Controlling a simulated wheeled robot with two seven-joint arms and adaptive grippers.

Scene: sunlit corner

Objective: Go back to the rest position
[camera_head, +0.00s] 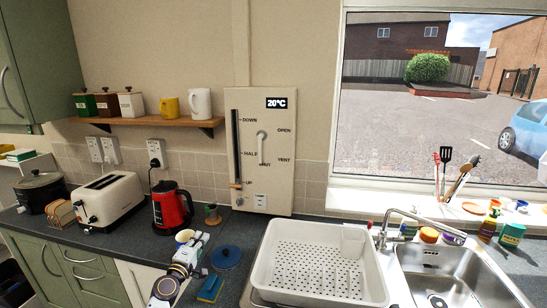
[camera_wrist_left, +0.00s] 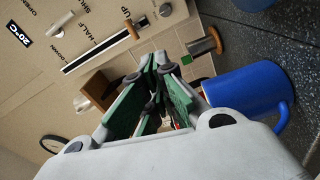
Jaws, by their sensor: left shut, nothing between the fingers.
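My left gripper (camera_head: 199,240) is over the counter, left of the dish rack, with its arm coming up from the bottom edge. In the left wrist view its green-padded fingers (camera_wrist_left: 157,75) are together with nothing between them. A mug (camera_head: 184,236) is close beside the gripper, partly hidden by it. A blue mug (camera_wrist_left: 245,95) shows beside the fingers in the left wrist view, apart from any grip. My right gripper is in neither view.
A red kettle (camera_head: 168,209), a toaster (camera_head: 108,202) and a slow cooker (camera_head: 40,191) stand to the left. A blue lid-like disc (camera_head: 226,257) lies right of the gripper. A white dish rack (camera_head: 318,286) and a sink (camera_head: 445,275) are farther right.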

